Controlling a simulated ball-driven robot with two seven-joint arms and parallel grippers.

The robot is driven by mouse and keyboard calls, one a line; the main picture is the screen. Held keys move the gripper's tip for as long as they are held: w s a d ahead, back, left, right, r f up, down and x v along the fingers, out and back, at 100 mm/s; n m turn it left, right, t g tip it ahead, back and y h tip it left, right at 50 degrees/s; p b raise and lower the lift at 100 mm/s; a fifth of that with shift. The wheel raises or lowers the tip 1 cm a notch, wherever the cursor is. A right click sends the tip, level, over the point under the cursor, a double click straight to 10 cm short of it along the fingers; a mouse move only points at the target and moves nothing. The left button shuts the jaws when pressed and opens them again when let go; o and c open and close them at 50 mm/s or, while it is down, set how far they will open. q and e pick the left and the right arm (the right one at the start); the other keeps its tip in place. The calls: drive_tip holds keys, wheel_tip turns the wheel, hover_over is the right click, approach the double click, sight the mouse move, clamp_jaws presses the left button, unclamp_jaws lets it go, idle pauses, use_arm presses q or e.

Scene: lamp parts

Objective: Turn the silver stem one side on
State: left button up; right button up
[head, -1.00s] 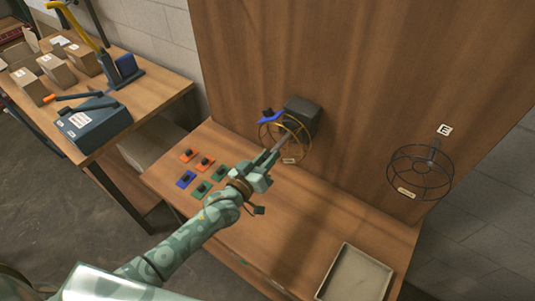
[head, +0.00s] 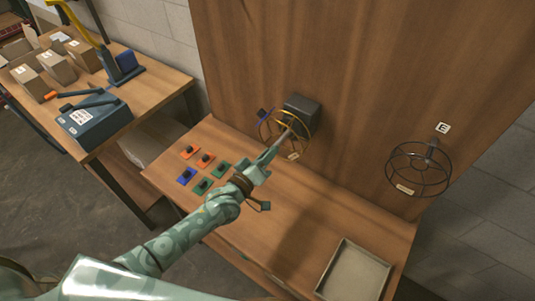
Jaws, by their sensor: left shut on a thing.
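The silver stem (head: 282,139) points out from the dark box (head: 303,108) on the wooden upright panel, inside a yellow wire cage (head: 262,128). My left gripper (head: 268,158) reaches up from the lower left, and its jaws are shut on the outer end of the stem. A small blue piece (head: 266,116) shows at the left of the cage. The contact itself is small and partly hidden by the gripper. My right gripper is not in view.
A black wire cage (head: 419,182) is on the panel at right, under a tag marked E (head: 443,128). An empty tray (head: 355,270) sits at front right.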

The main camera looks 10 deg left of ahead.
use_arm(q)
drive_tip(key=o, duration=1)
drive_tip(key=shift+s, duration=0.1)
drive_tip(key=v, duration=1.6)
drive_tip(key=shift+a, duration=0.1)
drive_tip(key=shift+f, duration=0.1)
